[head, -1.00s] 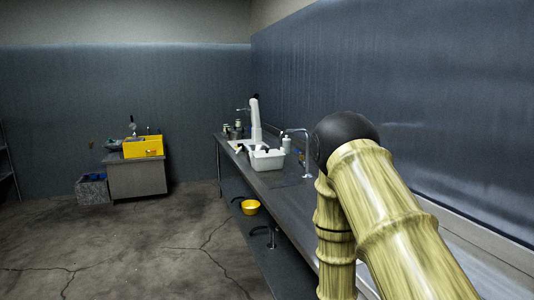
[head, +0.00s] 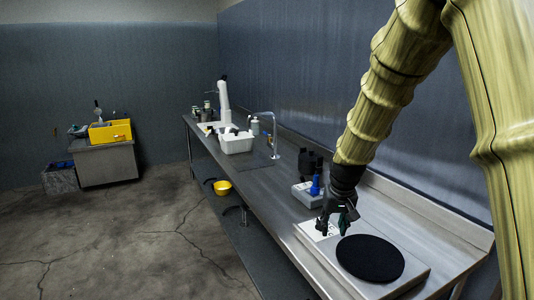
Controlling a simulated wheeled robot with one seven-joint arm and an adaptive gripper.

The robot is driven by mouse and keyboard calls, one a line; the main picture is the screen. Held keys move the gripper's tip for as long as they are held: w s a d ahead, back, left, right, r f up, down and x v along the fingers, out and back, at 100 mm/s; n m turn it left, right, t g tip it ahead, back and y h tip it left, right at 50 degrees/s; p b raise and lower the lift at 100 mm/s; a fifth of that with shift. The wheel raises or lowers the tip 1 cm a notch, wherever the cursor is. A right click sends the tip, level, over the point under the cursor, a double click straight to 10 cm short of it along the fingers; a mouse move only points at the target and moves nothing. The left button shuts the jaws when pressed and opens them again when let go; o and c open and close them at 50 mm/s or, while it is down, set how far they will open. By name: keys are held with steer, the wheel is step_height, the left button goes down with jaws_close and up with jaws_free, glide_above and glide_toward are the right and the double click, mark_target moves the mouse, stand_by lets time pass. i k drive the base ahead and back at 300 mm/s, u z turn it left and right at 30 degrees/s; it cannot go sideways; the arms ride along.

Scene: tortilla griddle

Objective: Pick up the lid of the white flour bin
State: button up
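No white flour bin or lid can be told for sure in the head view. The white container on the counter is a rectangular tub (head: 237,145), well beyond my gripper, with small dark items at its top; I cannot make out a lid on it. My gripper (head: 335,230) points down over the near counter, beside the round black griddle plate (head: 370,258).
The long steel counter (head: 262,180) runs along the wall. A tall faucet (head: 275,135), a grey device with a blue top (head: 308,192) and a black object (head: 311,163) stand on it. A yellow bowl (head: 222,187) is below.

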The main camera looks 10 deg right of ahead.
mark_target(236, 136)
steer(key=z, duration=0.3)
steer(key=k, duration=0.4)
steer(key=z, duration=0.1)
steer(key=i, duration=1.65)
steer(key=u, duration=0.7)
steer(key=i, duration=3.15)
steer(key=z, duration=0.15)
